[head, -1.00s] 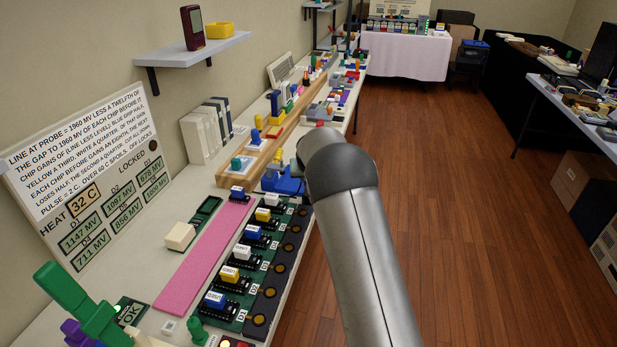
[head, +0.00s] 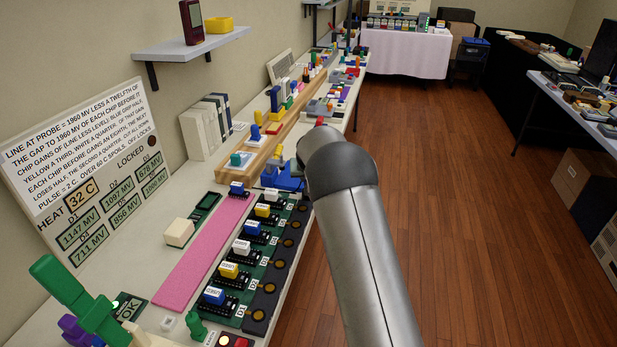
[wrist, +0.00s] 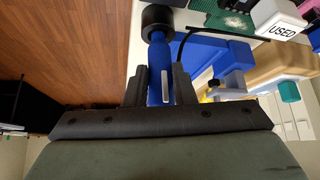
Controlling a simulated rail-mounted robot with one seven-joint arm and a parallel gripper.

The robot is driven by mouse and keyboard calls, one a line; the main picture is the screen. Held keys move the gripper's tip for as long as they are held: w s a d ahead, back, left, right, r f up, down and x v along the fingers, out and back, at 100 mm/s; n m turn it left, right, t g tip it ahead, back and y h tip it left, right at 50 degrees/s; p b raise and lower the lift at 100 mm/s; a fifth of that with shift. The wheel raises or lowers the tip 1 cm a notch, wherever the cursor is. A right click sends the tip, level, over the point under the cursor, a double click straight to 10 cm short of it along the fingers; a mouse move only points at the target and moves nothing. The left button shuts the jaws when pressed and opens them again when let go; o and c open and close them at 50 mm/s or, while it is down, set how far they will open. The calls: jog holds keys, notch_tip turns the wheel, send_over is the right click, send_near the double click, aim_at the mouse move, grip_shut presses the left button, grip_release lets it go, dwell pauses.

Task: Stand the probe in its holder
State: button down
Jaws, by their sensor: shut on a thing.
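The blue probe (wrist: 159,65) shows in the wrist view, a slim rod with a white strip, its far end at a wider black round part (wrist: 157,18). I cannot tell whether that black part belongs to the probe or to a holder. My gripper (wrist: 160,82) is shut on the probe, one dark finger on each side. A blue block (wrist: 222,55), possibly the holder, lies just right of the probe in the wrist view; a blue piece (head: 287,182) shows beside my arm at the bench edge in the head view. My gripper and the probe are hidden behind my arm there.
A green board with socketed chips (head: 240,262), a pink mat (head: 205,262) and a green-handled tool (head: 62,285) occupy the near bench. A wooden rail (head: 262,150) runs along the back. The open floor (head: 450,220) is to the right.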

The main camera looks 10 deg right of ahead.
jog(key=shift+f+b, duration=0.45)
jog(key=shift+f, duration=0.2)
jog(key=c, duration=1.1)
grip_release()
jog(key=v, duration=1.7)
jog(key=s+g+p, duration=0.2)
jog(key=s, duration=1.2)
jog(key=s+n+g+p, duration=0.1)
jog(key=s+g+p, duration=0.1)
jog(key=s, duration=1.2)
jog(key=s+g+y+p, duration=0.1)
jog(key=s+g+p, duration=0.1)
jog(key=s, duration=1.3)
jog(key=shift+d+f+n+g, duration=0.1)
jog(key=shift+f+n+g, duration=0.2)
jog(key=shift+n, duration=0.1)
jog(key=shift+w, duration=0.1)
